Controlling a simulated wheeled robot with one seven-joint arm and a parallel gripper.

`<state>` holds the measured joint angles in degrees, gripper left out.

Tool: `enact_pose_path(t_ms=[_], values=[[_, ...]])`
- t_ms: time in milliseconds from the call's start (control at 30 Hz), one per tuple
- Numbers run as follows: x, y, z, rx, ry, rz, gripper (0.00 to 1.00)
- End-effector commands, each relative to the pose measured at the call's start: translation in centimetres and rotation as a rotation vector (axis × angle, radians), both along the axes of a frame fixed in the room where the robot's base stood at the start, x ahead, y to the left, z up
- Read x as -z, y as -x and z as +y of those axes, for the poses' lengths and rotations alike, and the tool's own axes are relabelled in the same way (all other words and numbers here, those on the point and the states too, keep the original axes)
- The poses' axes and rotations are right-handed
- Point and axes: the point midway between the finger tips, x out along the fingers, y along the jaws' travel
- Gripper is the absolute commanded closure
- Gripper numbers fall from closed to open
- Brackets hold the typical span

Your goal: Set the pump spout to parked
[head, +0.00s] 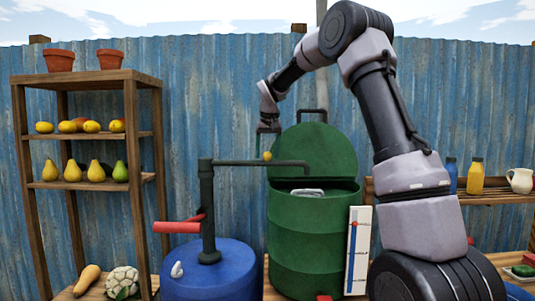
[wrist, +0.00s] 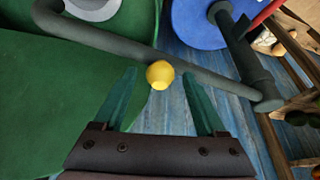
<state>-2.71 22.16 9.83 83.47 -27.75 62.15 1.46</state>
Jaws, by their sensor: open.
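The pump stands on a blue drum (head: 212,270), with a dark upright pipe (head: 207,195) and a red handle (head: 176,227) at its left. Its dark spout (head: 240,163) reaches right and its bent-down tip hangs over the open green barrel (head: 312,240). A yellow knob (head: 267,156) sits on the spout. My gripper (head: 268,130) is open just above the knob. In the wrist view the yellow knob (wrist: 160,75) appears between the tips of my open gripper (wrist: 160,80), with the spout (wrist: 215,82) crossing behind. Contact with the knob cannot be told.
The green barrel's raised lid (head: 312,150) stands right behind the spout. A wooden shelf (head: 140,190) with fruit and pots is at the left. A white gauge board (head: 357,250) stands at the barrel's right. A corrugated blue wall (head: 200,100) closes the back.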

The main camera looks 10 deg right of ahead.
Motion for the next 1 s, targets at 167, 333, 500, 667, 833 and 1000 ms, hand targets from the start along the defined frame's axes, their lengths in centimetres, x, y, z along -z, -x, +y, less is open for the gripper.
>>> enact_pose_path(t_ms=[167, 333, 500, 667, 833, 1000], values=[[0.48, -0.19, -0.01, 0.001, 0.000, 0.000, 0.27], [0.46, -0.18, -0.02, 0.001, 0.000, 0.000, 0.27], [0.45, -0.17, -0.02, 0.001, 0.000, 0.000, 0.88], [0.43, -0.18, -0.02, 0.001, 0.000, 0.000, 1.00], [0.42, -0.18, -0.01, 0.001, 0.000, -0.001, 1.00], [0.41, -0.18, -0.01, 0.000, 0.000, -0.001, 1.00]])
